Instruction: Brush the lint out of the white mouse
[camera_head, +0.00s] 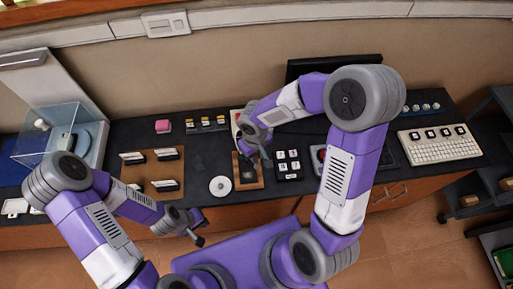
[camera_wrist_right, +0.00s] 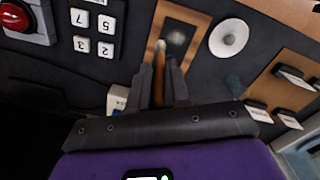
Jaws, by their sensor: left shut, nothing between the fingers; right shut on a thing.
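My right gripper (camera_head: 258,155) is over the wooden board (camera_head: 259,183) at the middle of the counter. In the right wrist view the right gripper (camera_wrist_right: 160,80) is shut on a thin brown wooden brush (camera_wrist_right: 159,68) with a pale tip. The tip is in front of the board's dark inset panel (camera_wrist_right: 177,38), which has a greyish blurred patch; contact cannot be told. A white round disc (camera_head: 220,186) with a grey centre lies beside the board. I cannot make out a white mouse for certain. My left gripper (camera_head: 198,240) is shut and empty, low in front of the counter.
A black number keypad (camera_head: 287,165) stands right of the board. A red button (camera_wrist_right: 27,15) shows beyond it in the wrist view. A wooden board with several cards (camera_head: 150,170) lies to the left, a pink block (camera_head: 162,126) behind. A white keyboard (camera_head: 438,147) is at the right.

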